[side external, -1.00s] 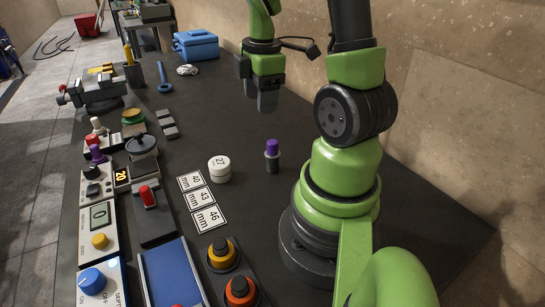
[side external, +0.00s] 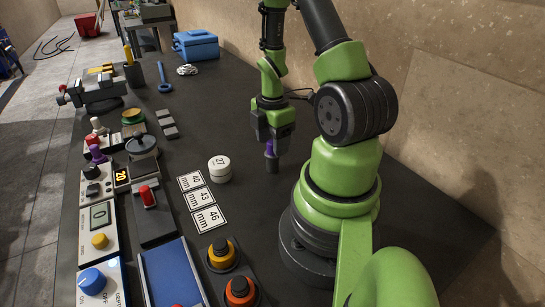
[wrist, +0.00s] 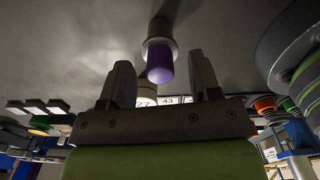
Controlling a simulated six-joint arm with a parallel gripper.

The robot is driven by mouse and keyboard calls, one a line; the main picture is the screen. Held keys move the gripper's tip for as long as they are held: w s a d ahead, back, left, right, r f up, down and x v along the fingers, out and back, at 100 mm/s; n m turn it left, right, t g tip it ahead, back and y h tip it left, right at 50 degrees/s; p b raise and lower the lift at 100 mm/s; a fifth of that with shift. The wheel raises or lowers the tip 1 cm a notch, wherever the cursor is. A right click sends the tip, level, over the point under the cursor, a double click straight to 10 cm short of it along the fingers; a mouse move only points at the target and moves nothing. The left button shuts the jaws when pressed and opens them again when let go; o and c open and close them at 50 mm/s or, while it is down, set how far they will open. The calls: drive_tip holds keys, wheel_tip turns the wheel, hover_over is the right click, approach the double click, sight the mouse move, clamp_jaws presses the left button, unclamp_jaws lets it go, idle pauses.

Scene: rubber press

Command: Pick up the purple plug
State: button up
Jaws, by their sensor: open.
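The purple plug (side external: 271,149) stands upright on the dark table, with a purple top and a grey lower body. My gripper (side external: 272,143) is directly over it in the side view, fingers pointing down and partly hiding the plug's top. In the wrist view the purple plug (wrist: 160,66) shows between and beyond the two fingertips of my gripper (wrist: 166,78), apart from both. The fingers are spread and hold nothing.
A white round piece marked 27 (side external: 219,168) stands left of the plug. Cards marked 40, 43 and 46 (side external: 203,199) lie nearby. Orange and yellow buttons (side external: 240,290) are at the front. The table behind the plug is clear.

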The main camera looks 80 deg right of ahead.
drive_tip(key=shift+f, duration=0.45)
drive_tip(key=c, duration=1)
drive_tip(key=shift+r, duration=0.1)
drive_tip(key=shift+c, duration=0.2)
